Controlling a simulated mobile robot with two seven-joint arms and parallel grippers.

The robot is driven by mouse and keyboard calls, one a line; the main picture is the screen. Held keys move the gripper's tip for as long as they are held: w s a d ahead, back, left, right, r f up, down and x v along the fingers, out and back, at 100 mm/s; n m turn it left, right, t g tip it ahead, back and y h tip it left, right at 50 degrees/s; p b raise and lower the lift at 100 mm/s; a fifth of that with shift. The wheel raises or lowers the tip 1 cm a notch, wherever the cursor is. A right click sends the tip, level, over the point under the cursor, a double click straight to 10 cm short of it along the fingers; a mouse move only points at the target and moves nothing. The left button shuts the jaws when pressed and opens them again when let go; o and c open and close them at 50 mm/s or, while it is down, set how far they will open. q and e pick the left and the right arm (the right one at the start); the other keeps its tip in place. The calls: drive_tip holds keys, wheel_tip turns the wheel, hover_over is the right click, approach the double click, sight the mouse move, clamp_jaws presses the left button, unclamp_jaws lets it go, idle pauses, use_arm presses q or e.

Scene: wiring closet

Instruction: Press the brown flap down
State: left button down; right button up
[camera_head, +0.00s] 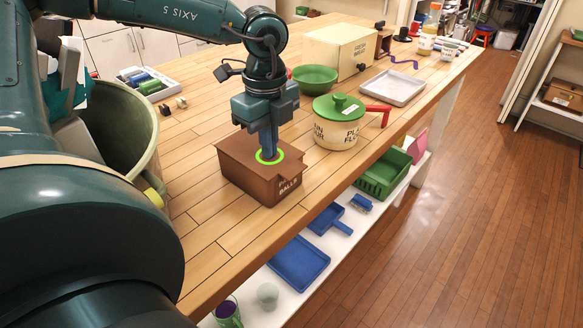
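A brown box (240,183) with pale lettering reading "BALLS" on its front stands near the front edge of the wooden table. Its brown flap (289,158) forms the top and lies roughly level, though a small gap cannot be ruled out. My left gripper (268,156) points straight down over the flap, its fingers together and holding nothing visible. The fingertips are at the flap's surface, circled by a bright green ring; whether they touch is hard to tell. My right gripper is not in view.
A cream pot with a green lid and red handle (337,134) stands right of the box. Behind are a green bowl (315,78), a bread box (340,48) and a grey tray (394,88). A large green bin (121,128) stands left. Table around the box's left is clear.

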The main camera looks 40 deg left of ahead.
use_arm(q)
drive_tip(key=shift+s+f, duration=0.1)
drive_tip(key=shift+f, duration=0.05)
drive_tip(key=shift+r+p, duration=1.35)
drive_tip(key=shift+r, duration=2.25)
wheel_tip(320, 180, up, 13)
